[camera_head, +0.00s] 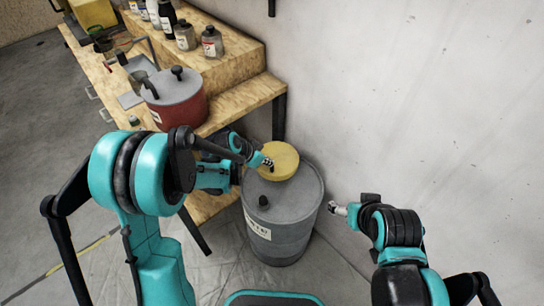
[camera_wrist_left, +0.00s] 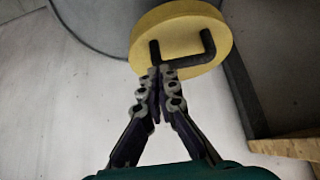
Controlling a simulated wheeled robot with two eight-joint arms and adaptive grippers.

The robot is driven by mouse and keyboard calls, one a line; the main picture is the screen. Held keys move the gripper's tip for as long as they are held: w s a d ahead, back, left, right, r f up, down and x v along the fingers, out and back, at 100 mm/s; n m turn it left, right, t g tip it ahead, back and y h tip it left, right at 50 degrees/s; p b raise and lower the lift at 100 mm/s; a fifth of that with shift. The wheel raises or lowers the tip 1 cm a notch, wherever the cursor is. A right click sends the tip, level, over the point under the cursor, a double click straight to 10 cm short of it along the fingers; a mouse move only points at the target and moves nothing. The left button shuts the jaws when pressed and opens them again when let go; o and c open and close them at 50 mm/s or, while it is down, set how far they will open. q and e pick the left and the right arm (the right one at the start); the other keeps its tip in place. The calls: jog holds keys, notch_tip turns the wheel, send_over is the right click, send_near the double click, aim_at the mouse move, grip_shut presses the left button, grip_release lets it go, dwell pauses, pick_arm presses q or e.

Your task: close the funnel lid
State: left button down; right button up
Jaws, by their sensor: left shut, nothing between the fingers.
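The yellow round funnel lid (camera_head: 284,156) lies over the back of the top of a grey drum (camera_head: 285,225) and looks roughly level. In the left wrist view the lid (camera_wrist_left: 190,20) shows a black bent handle (camera_wrist_left: 186,58) near its edge. My left gripper (camera_head: 267,163) is shut and empty at the lid's left side. In the left wrist view its fingertips (camera_wrist_left: 158,72) are together beside the handle; I cannot tell whether they touch it. My right gripper (camera_head: 339,209) is right of the drum, apart from it; its fingers are too small to read. The funnel under the lid is hidden.
A wooden workbench (camera_head: 235,105) stands left of and behind the drum, with a red can (camera_head: 178,108) and several bottles on it. A pale wall (camera_head: 420,90) is on the right. Sheeting covers the floor (camera_head: 215,270).

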pick_arm(q)
jog(key=shift+s+a+f, duration=0.35)
jog(key=shift+s+f, duration=0.25)
jog(key=shift+f, duration=0.25)
jog(key=r+p, duration=0.2)
jog(key=w+r+p, duration=0.1)
jog(key=r, duration=0.1)
jog(key=shift+d, duration=0.4)
jog(key=s+a+f+p, duration=0.1)
jog(key=s+a, duration=0.6)
jog(key=shift+a+p, duration=0.15)
jog(key=shift+p, duration=0.15)
jog(key=shift+s+f, duration=0.1)
